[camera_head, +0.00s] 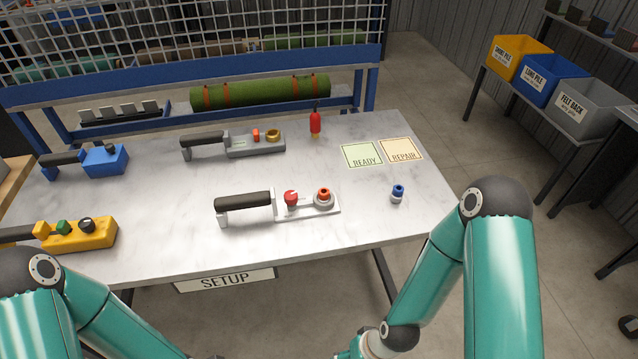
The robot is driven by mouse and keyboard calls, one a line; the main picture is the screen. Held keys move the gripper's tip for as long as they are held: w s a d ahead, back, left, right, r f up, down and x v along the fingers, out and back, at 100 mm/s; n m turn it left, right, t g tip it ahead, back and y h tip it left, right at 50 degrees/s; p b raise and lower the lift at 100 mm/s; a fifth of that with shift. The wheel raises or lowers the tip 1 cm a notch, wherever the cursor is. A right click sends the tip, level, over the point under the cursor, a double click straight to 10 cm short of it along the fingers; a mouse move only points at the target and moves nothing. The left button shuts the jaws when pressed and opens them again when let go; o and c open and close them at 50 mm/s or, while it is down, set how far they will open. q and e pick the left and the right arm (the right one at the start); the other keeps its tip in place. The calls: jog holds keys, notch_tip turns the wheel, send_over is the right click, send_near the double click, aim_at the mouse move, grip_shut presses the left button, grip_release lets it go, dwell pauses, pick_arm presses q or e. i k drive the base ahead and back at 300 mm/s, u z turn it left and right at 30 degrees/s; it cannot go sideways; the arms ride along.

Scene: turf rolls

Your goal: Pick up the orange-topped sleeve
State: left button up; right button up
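A small ring-shaped sleeve with a red-orange top (324,195) sits at the right end of a grey tool with a black handle (243,202), in the middle of the table. A red knob (291,198) is just left of it on the same tool. A similar small sleeve with a blue top and pale base (398,193) stands upright alone on the table to the right. My arms come in at the bottom left and bottom right. Both grippers are below the picture's edge, so their fingers do not show and nothing held is visible.
The marble-topped table (170,225) also holds a second grey tool (257,145) with a gold ring, a blue tool (105,160), a yellow tool (80,235), a red bottle-like item (315,123), and READY (361,155) and REPAIR (401,150) cards. Table space around the blue-topped sleeve is clear.

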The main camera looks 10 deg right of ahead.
aim_at(324, 193)
jog(key=z, duration=1.25)
jog(key=i, duration=0.1)
jog(key=u, duration=2.85)
jog(key=k, duration=1.95)
jog(key=z, duration=0.55)
jog(key=i, duration=1.05)
